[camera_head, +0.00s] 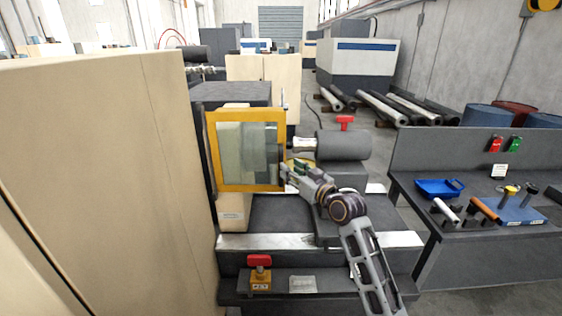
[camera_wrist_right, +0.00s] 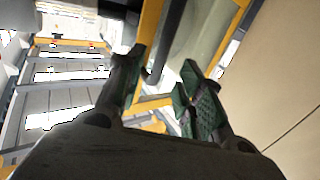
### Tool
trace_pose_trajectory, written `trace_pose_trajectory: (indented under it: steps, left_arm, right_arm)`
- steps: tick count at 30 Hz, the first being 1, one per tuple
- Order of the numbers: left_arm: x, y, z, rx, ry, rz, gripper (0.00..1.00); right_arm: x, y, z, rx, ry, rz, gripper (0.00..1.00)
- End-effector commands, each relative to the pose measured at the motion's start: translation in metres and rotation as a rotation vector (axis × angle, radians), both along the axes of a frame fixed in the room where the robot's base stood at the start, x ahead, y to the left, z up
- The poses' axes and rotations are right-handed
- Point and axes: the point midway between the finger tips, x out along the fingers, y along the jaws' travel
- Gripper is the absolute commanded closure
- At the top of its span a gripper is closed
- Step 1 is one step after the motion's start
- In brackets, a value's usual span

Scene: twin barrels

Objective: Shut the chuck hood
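The chuck hood (camera_head: 212,150) is a clear panel in a yellow frame, standing upright in front of the lathe's headstock. In the right wrist view its yellow frame (camera_wrist_right: 150,22) runs behind and between my fingers, with a dark bar-like part (camera_wrist_right: 167,40) beside it. My right gripper (camera_head: 286,174) is at the hood's right edge, low on the frame. In the right wrist view its two green-padded fingers (camera_wrist_right: 161,66) are apart, with a gap between them. I cannot tell whether either finger touches the hood. My left gripper is not in view.
A dark cylindrical tailstock (camera_head: 343,146) stands right of the hood. A red knob on a yellow box (camera_head: 260,274) sits on the front ledge. A grey bench (camera_head: 460,240) with a blue tray (camera_head: 440,188) and tools stands at the right. A tall beige cabinet (camera_head: 100,170) fills the left.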

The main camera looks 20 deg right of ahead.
Motion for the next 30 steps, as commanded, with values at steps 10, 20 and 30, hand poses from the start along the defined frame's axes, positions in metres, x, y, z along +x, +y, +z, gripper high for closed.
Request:
trace_pose_trajectory:
  steps: [10,20,30]
  left_arm:
    - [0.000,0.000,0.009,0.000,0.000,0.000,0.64]
    - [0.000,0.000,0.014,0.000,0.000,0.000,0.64]
    - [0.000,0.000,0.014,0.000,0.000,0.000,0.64]
  right_arm:
    - [0.033,0.011,0.001,0.001,0.000,0.001,0.63]
    - [0.057,0.018,0.001,0.001,-0.001,0.001,0.63]
    - [0.063,0.021,0.000,0.000,0.000,0.001,0.63]
